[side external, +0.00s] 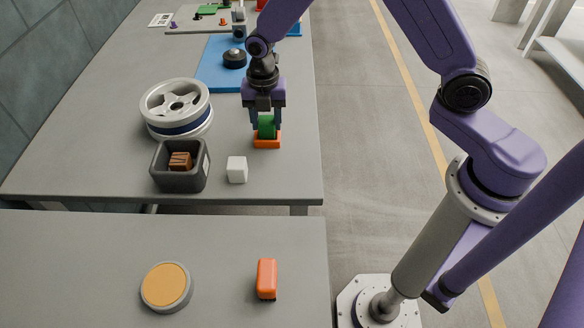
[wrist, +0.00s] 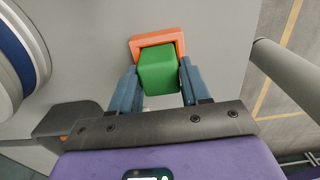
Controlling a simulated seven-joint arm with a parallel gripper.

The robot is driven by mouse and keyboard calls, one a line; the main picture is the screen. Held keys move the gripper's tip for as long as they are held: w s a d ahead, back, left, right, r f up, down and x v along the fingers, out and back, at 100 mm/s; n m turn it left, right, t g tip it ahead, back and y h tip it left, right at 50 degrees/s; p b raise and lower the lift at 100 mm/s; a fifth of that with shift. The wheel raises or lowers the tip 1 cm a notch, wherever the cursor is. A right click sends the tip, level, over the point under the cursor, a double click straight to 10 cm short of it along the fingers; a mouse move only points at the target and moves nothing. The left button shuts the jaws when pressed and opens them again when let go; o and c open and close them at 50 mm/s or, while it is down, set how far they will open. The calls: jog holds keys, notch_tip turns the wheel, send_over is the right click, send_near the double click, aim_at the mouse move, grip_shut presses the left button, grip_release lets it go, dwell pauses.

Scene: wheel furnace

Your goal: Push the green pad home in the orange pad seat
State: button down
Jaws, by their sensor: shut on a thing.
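The green pad (side external: 267,127) is a small block between the fingers of my gripper (side external: 267,121), which is shut on it. The orange pad seat (side external: 267,141) sits on the far grey table near its right edge, directly below the pad. In the wrist view, the green pad (wrist: 158,70) is held between the blue-grey fingers of my gripper (wrist: 159,85). The orange pad seat (wrist: 142,42) shows as a frame around the pad's far side. How deep the pad sits in the seat is hidden.
A white wheel (side external: 176,107) and a dark box (side external: 180,166) with brown pieces stand to the left. A white cube (side external: 237,169) is in front. A blue mat (side external: 215,66) lies behind. The near table holds a yellow-topped disc (side external: 167,287) and an orange block (side external: 267,278).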

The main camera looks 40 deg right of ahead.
aim_at(266, 120)
jog(key=shift+f, duration=0.4)
jog(key=shift+c, duration=2.3)
grip_release()
jog(key=shift+c, duration=1.4)
jog(key=shift+r, duration=3.45)
